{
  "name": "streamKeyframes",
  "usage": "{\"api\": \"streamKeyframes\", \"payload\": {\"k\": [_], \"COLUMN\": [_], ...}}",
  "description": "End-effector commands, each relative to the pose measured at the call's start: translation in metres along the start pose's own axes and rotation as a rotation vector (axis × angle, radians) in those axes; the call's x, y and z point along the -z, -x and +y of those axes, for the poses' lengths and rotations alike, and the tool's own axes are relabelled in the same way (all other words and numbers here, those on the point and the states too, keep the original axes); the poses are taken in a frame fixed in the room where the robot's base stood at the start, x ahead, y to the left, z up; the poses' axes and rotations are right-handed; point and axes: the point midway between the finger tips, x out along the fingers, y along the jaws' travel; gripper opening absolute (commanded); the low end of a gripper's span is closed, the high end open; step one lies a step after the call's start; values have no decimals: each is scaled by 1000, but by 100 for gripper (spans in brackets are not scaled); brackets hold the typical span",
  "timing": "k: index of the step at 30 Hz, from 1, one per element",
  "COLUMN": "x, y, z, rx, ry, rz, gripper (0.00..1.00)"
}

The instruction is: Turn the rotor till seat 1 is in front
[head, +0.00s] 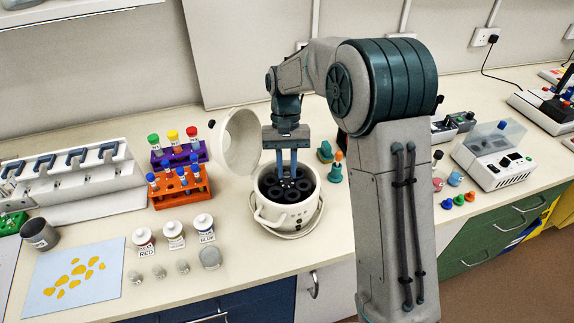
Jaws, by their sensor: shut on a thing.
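The rotor (272,193) is a dark disc with several round seats, inside a white round centrifuge (287,217) on the bench. The centrifuge's lid (238,142) stands open on its left side. My gripper (287,175) points down into the bowl from above, its blue fingers over the middle of the rotor. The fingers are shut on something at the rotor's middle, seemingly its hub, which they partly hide. Seat numbers are too small to read, so I cannot tell which seat is in front.
An orange rack (181,193) and a purple rack (176,158) with capped tubes stand left of the lid. Labelled bottles (174,236) stand at the front left. A small green stand (335,175) is close to the centrifuge's right. A white device (492,165) stands further right.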

Motion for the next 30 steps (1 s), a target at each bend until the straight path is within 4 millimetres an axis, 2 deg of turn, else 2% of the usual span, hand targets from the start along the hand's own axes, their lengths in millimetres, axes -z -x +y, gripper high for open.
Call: {"api": "streamKeyframes", "payload": {"k": [18, 19, 21, 30], "x": [0, 0, 0, 0], "y": [1, 1, 1, 1], "z": [-1, -1, -1, 0], "rx": [-16, -16, -16, -16], "ry": [41, 41, 41, 40], "rz": [4, 4, 4, 2], "gripper": [0, 21, 40, 40]}}
